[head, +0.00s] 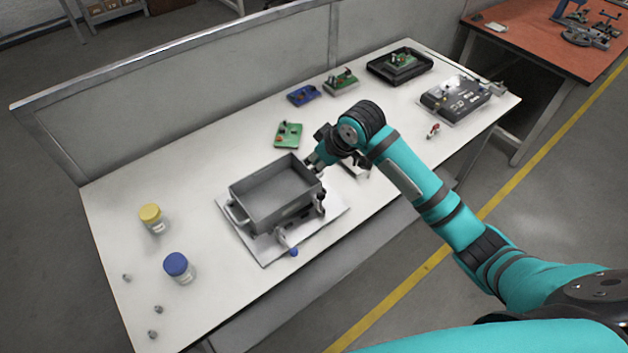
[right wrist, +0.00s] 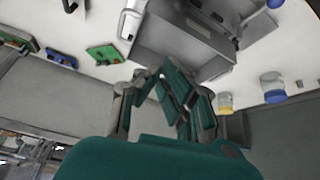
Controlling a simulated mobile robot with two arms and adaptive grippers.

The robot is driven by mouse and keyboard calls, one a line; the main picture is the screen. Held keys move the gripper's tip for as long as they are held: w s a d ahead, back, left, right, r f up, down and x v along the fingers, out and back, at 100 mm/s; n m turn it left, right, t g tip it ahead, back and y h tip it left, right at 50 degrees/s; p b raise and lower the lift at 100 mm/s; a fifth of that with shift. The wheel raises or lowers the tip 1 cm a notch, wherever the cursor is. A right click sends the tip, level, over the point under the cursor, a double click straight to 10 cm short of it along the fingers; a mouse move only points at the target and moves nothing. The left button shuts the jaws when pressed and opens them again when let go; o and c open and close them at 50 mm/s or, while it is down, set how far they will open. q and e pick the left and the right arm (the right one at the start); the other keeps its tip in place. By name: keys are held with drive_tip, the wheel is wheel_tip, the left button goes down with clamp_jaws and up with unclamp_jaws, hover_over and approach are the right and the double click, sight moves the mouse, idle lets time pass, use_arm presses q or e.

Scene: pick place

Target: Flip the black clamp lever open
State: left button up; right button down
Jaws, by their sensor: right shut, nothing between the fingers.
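A grey metal box (head: 272,202) sits on a light base plate (head: 262,250) on the white table. A small dark clamp part (head: 321,200) stands at the box's right side; I cannot tell how its lever lies. A small blue knob (head: 293,252) sits at the front of the plate. My right gripper (head: 314,161) is at the box's back right corner, shut and empty; I cannot tell if it touches the box. In the right wrist view the shut fingers (right wrist: 163,80) appear beside the box (right wrist: 185,42). My left gripper is not in view.
A yellow-lidded jar (head: 152,217) and a blue-lidded jar (head: 178,267) stand to the left. A green board (head: 288,135), a blue part (head: 303,95) and a black tray (head: 399,66) lie towards the back, before a grey partition (head: 190,95). The left table area is mostly free.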

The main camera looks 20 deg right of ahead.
drive_tip(key=f+p, duration=0.1)
drive_tip(key=f, duration=0.2)
drive_tip(key=w+f+p, duration=0.1)
drive_tip(key=f, duration=0.2)
drive_tip(key=f+p, duration=0.1)
drive_tip(key=f, duration=0.2)
drive_tip(key=shift+w+a+f+p, duration=0.1)
drive_tip(key=shift+w+a+p, duration=0.15)
drive_tip(key=shift+w+p, duration=0.1)
drive_tip(key=shift+s+d, duration=0.15)
drive_tip(key=shift+s, duration=0.15)
drive_tip(key=shift+f, duration=0.1)
drive_tip(key=shift+w, duration=0.1)
drive_tip(key=shift+f, duration=0.1)
